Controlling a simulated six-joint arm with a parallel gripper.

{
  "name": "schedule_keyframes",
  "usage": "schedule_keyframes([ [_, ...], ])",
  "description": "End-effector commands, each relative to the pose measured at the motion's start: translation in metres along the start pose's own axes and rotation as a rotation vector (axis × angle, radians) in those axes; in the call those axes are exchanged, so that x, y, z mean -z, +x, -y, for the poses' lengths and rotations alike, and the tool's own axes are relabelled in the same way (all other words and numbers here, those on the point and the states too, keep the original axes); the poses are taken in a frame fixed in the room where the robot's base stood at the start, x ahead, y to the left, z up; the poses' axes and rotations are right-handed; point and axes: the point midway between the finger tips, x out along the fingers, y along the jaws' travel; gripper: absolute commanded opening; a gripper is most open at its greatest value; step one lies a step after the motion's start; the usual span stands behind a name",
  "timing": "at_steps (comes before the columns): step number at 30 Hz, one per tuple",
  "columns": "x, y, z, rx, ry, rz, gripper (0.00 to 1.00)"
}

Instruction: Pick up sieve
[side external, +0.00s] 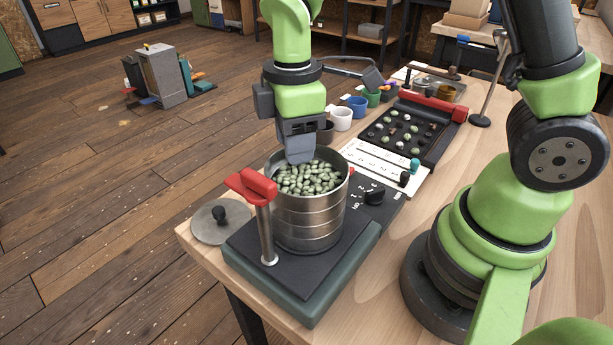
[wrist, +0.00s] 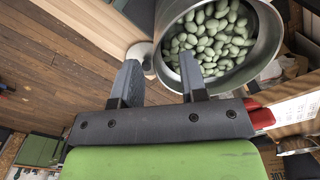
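A round steel sieve stack (side external: 312,220), which I take for the sieve, stands upright on a dark base unit (side external: 290,290). It is filled near the brim with green beans (side external: 310,178). In the wrist view its rim (wrist: 163,76) and the beans (wrist: 210,38) fill the upper right. My gripper (side external: 300,157) points down over the far rim; in the wrist view my gripper (wrist: 160,75) has its fingers apart with nothing clamped. One fingertip overlaps the rim, the other is outside it. I cannot tell whether they touch the wall.
A red-handled clamp post (side external: 262,205) stands close in front of the stack. A round lid (side external: 220,220) lies at its left, by the table edge.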

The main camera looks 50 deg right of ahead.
Motion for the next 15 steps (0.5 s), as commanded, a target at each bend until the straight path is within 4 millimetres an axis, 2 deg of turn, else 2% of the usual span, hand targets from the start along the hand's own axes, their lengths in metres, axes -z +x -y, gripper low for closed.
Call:
schedule_keyframes([
  [3, -0.0004, 0.0101, 0.0004, 0.002, 0.001, 0.001, 0.39],
  [10, 0.0, 0.011, 0.0001, 0.0, 0.001, -0.001, 0.39],
  [15, 0.0, 0.0108, 0.0001, 0.0, 0.001, -0.001, 0.0],
])
